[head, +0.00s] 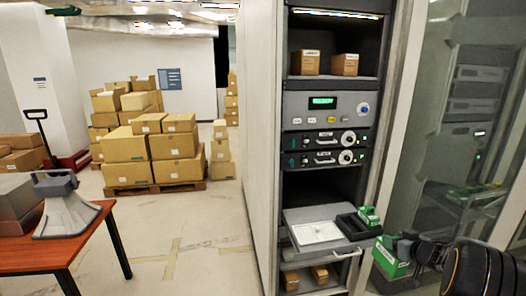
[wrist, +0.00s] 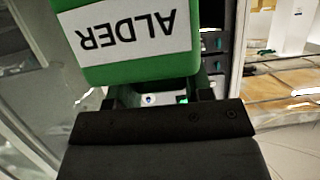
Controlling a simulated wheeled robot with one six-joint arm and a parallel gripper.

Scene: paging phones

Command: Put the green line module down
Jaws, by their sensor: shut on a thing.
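The green line module (head: 389,260) is in my gripper (head: 404,246), at the right of the head view, in front of the rack and right of its pull-out shelf. In the wrist view the green module (wrist: 150,68) fills the top middle. Its white label reads ALDER, upside down. My gripper (wrist: 160,98) is shut on it there; the fingers are partly hidden behind the module. Another green module (head: 369,215) sits at the black tray (head: 352,229) on the right part of the pull-out shelf (head: 290,216). The held module is apart from this tray.
The rack's upper bay holds two small cartons (head: 305,62). Below are a lit panel (head: 322,103) and two units with knobs. A white sheet (head: 318,232) lies on the shelf. A glass door (head: 440,120) stands right. Stacked boxes (head: 175,147) and an orange table (head: 60,250) are left.

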